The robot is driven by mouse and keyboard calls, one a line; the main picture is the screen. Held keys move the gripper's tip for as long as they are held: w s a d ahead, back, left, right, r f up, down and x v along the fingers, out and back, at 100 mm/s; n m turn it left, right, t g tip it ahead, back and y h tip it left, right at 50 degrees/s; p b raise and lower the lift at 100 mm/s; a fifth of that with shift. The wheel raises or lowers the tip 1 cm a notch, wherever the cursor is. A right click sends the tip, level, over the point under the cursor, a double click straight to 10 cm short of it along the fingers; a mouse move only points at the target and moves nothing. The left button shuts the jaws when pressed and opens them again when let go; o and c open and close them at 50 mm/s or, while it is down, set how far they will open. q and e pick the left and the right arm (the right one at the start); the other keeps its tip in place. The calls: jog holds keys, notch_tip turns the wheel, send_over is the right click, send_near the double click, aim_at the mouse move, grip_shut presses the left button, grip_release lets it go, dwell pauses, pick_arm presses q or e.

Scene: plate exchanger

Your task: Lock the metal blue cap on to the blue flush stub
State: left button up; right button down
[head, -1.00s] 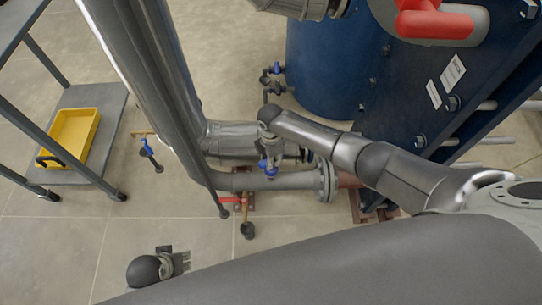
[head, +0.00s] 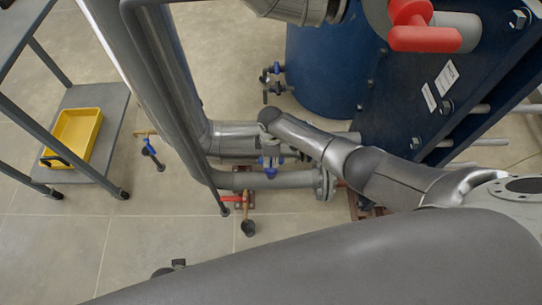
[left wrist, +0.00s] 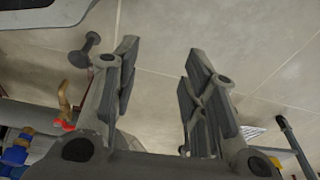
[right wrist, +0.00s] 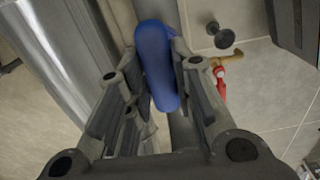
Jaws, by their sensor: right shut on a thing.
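My right gripper (head: 268,145) reaches down to blue-handled fittings (head: 271,161) beside the grey pipes. In the right wrist view, its fingers (right wrist: 157,105) are shut on a long, rounded blue piece (right wrist: 156,60), which looks like a lever handle. I cannot tell for certain whether this belongs to the metal blue cap, and I cannot pick out the flush stub. In the left wrist view, my left gripper (left wrist: 158,85) is open and empty above the floor. In the head view it is almost wholly hidden behind my arm.
A red-handled valve (head: 236,199) stands below the pipe. Another blue-handled valve (head: 151,153) is to the left. More blue-handled valves (head: 274,70) sit by the blue tank (head: 320,65). A yellow tray (head: 75,133) rests on a cart.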

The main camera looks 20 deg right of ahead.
jog(key=shift+s+f+m, duration=0.2)
jog(key=shift+s+m, duration=0.05)
jog(key=shift+m, duration=0.35)
jog(key=c, duration=1.1)
grip_release()
jog(key=shift+w, duration=0.1)
pick_arm(q)
jog(key=shift+s+f, duration=0.4)
jog(key=shift+f, duration=0.2)
pick_arm(e)
jog(key=shift+w+r, duration=0.1)
jog(key=shift+r, duration=0.05)
jog(key=shift+r, duration=0.5)
notch_tip(320, 180, up, 11)
jog(key=shift+f, duration=0.15)
